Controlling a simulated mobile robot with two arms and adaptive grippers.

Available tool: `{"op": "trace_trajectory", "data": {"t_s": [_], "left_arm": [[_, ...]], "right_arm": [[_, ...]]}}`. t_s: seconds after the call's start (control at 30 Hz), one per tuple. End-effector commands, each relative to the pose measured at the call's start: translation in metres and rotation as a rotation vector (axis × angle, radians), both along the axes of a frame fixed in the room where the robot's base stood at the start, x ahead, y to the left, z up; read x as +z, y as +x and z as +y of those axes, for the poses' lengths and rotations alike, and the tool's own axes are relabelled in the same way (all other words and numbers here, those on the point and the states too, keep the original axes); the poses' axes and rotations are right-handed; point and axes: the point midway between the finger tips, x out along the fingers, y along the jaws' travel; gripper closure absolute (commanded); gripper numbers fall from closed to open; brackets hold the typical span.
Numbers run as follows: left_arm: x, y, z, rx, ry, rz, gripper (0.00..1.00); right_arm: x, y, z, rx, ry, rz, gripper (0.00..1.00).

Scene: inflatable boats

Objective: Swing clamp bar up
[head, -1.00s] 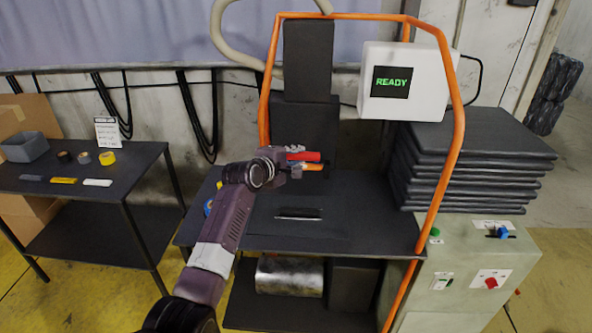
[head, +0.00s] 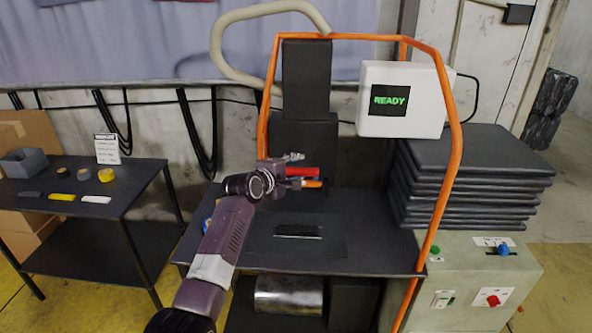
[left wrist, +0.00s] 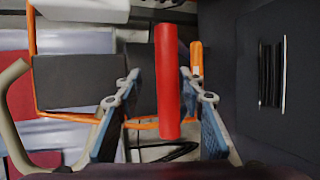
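The clamp bar shows as a red grip (head: 302,172) at the press over the dark bench (head: 350,250); it also shows in the left wrist view (left wrist: 167,85). An orange piece (head: 312,183) lies just below the grip; it is right of it in the left wrist view (left wrist: 197,60). My left gripper (head: 292,169) is at the grip. In the left wrist view its two blue-grey fingers (left wrist: 160,80) stand open either side of the red grip, with gaps showing. My right gripper is not in view.
An orange tube frame (head: 448,180) surrounds the press. A white box (head: 425,100) with a "READY" screen hangs at right. A side table (head: 90,205) holds tape rolls and a bin.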

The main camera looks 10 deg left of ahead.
Motion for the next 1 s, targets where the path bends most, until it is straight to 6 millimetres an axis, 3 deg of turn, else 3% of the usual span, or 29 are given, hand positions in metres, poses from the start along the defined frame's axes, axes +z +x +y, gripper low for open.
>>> {"op": "trace_trajectory", "data": {"t_s": [0.27, 0.8, 1.0], "left_arm": [[0.002, -0.012, 0.004, -0.001, 0.001, 0.003, 0.64], [0.029, -0.083, 0.030, 0.001, 0.000, 0.000, 0.64], [0.036, -0.101, 0.035, 0.000, 0.000, 0.000, 0.64]], "right_arm": [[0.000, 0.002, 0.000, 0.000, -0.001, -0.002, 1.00], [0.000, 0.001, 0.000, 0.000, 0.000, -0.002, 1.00], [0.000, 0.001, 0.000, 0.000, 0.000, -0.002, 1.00]]}}
